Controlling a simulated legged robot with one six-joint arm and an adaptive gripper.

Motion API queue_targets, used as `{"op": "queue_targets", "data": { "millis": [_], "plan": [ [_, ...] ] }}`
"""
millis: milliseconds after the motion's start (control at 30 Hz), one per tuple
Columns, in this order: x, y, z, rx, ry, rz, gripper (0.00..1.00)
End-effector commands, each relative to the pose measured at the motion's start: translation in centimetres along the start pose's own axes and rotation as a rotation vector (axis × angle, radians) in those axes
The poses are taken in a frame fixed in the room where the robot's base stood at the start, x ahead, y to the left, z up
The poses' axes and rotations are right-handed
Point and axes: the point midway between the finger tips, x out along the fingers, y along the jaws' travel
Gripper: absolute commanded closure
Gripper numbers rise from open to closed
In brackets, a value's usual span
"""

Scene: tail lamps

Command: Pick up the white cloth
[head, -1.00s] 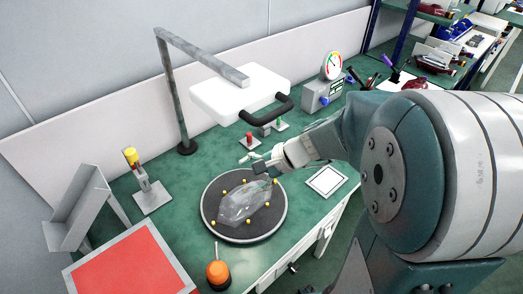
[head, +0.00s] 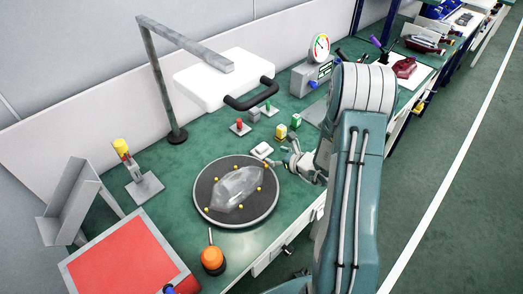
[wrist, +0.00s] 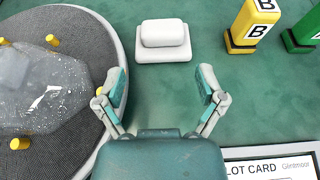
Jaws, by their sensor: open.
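The white cloth (wrist: 163,38) looks like a small folded block on a thin white base. It lies on the green bench top, ahead of my gripper (wrist: 160,90) in the wrist view. It also shows in the head view (head: 262,150), just beyond the right rim of the round dark turntable. My gripper is open, its two fingers spread with only bench top between them. In the head view my gripper (head: 290,160) is to the right of the cloth, apart from it.
The turntable (head: 205,209) carries a clear lamp lens among yellow pegs. A card (wrist: 270,167) lies near my gripper.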

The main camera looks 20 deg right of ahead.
Motion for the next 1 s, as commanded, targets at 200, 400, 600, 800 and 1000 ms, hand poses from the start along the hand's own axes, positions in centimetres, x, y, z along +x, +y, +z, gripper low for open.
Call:
{"op": "queue_targets", "data": {
  "millis": [200,400,600,800,1000],
  "plan": [
    [2.4,0.0,0.1,-0.002,-0.002,0.001,0.11],
    [4.9,-0.2,0.6,-0.003,-0.002,0.003,0.11],
    [7.3,-0.2,0.7,-0.003,-0.001,0.002,0.11],
    [7.6,-0.3,0.7,-0.002,-0.001,0.001,0.11],
    [7.5,-0.3,0.7,-0.002,0.000,0.001,0.60]
  ]
}}
